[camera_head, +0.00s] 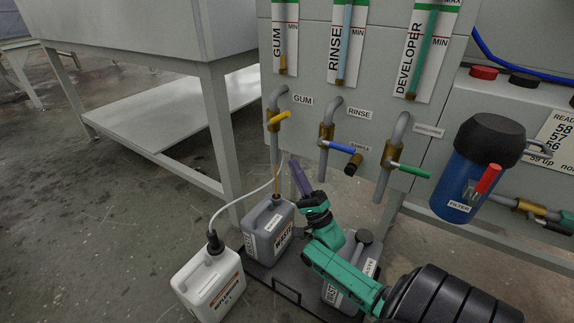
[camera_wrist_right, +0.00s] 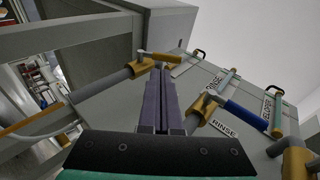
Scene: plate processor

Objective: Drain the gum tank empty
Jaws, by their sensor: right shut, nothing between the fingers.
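The GUM gauge (camera_head: 283,62) shows a short amber column near its bottom, below the MIN mark. Under it, the gum drain pipe (camera_head: 276,97) carries a valve with a yellow handle (camera_head: 279,118), slanting up to the right. A thin amber stream (camera_head: 277,165) runs from the pipe's end to the mouth of the grey waste canister (camera_head: 269,228). My right gripper (camera_head: 296,168), with purple fingers, is shut and empty, below and right of the yellow handle. In the wrist view its fingertips (camera_wrist_right: 160,72) appear close to the yellow handle (camera_wrist_right: 160,57); contact is unclear. My left gripper is out of view.
The rinse valve's blue handle (camera_head: 341,149) and developer valve's green handle (camera_head: 410,170) are to the right. A white canister (camera_head: 208,284) with a hose stands front left; another grey canister (camera_head: 362,261) is partly behind my arm. A blue filter (camera_head: 470,178) hangs at right.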

